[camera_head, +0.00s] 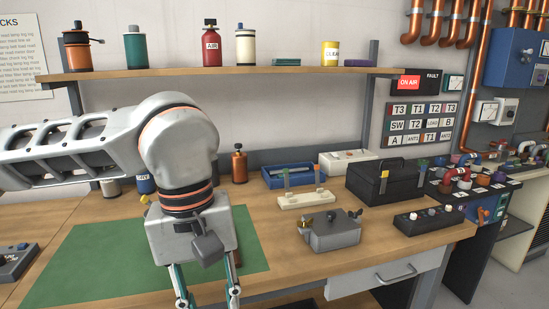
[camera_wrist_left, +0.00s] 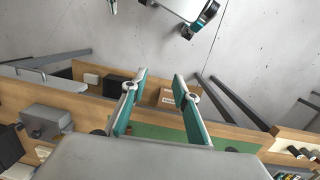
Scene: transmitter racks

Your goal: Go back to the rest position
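My left arm comes in from the left in the head view, with its wrist pointing down over the front of the workbench. My left gripper (camera_head: 208,296) hangs at the bottom edge of that view, in front of the green mat (camera_head: 85,260). Its fingertips are cut off there. In the left wrist view the left gripper (camera_wrist_left: 160,85) has its two teal-edged fingers spread apart. Nothing is between them. My right gripper cannot be made out in either view.
The wooden bench holds a grey metal device (camera_head: 331,232), a blue tray (camera_head: 292,175), a black toolbox (camera_head: 385,182) and a knob panel (camera_head: 428,220). A bottle shelf (camera_head: 290,72) runs behind. In the wrist view, a cardboard box (camera_wrist_left: 180,98) shows behind the fingers.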

